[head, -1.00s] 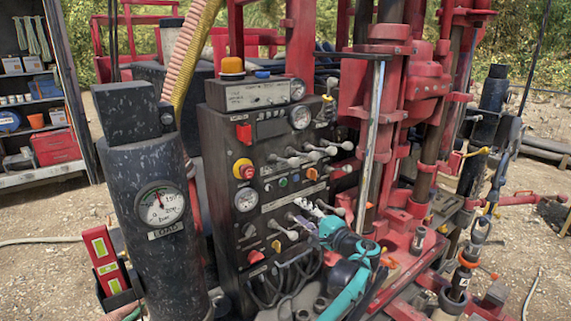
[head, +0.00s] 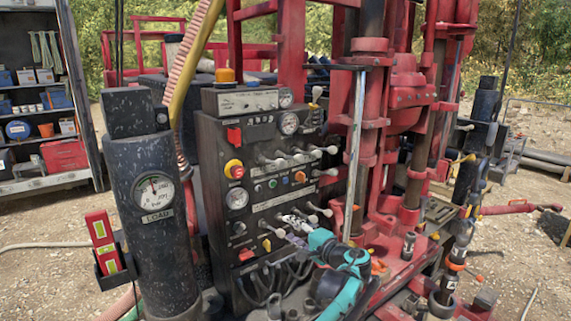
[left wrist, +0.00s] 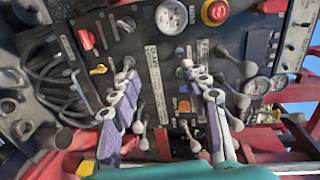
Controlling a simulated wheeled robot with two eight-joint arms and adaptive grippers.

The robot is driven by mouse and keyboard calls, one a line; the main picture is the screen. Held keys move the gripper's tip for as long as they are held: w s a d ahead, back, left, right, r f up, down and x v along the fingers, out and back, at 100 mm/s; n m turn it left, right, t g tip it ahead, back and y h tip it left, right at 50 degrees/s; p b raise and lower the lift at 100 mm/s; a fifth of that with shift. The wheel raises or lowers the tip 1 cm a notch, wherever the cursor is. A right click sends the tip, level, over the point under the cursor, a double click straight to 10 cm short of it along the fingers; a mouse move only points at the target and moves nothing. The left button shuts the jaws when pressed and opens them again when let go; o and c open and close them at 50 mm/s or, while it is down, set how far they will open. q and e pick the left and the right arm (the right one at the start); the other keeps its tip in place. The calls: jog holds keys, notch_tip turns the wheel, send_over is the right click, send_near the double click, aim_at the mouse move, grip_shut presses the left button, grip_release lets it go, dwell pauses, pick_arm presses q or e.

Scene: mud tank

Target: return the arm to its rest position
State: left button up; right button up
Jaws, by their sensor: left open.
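My left gripper (head: 292,221) is at the lower lever row of the black control panel (head: 213,165). My teal arm link comes up from the bottom of the head view behind it. In the left wrist view the gripper (left wrist: 158,82) shows two grey and purple fingers spread wide apart, with the panel face beyond them. Grey levers (left wrist: 141,112) show between and beside the fingers. I see nothing gripped, and I cannot tell whether a finger touches a lever. The right gripper is not recognizable in either view.
A dark column with a LOAD gauge (head: 154,191) stands left of the panel. The red drill mast (head: 362,190) rises close to the right. Black hoses (head: 270,285) hang below the panel. A shelf unit (head: 48,185) stands at the far left. Open gravel lies around.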

pick_arm(q)
jog(key=s+a+f+n+g+h+b, duration=0.25)
jog(key=s+a+f+b, duration=0.3)
jog(key=s+a, duration=0.35)
jog(key=s+a+f+n+g+h+b, duration=0.2)
jog(key=s+a+f+g+b, duration=0.15)
jog(key=s+a+f, duration=0.5)
jog(key=s+a+f+n+h+b, duration=0.1)
jog(key=s+f+b, duration=0.3)
jog(key=s+f, duration=0.5)
jog(key=s+a+f+n+h+b, duration=0.1)
jog(key=s+f+n+h+b, duration=0.3)
jog(key=s+f, duration=0.5)
jog(key=s, duration=0.5)
jog(key=shift+s+f+b, duration=0.3)
jog(key=shift+b, duration=0.05)
jog(key=shift+h, duration=0.25)
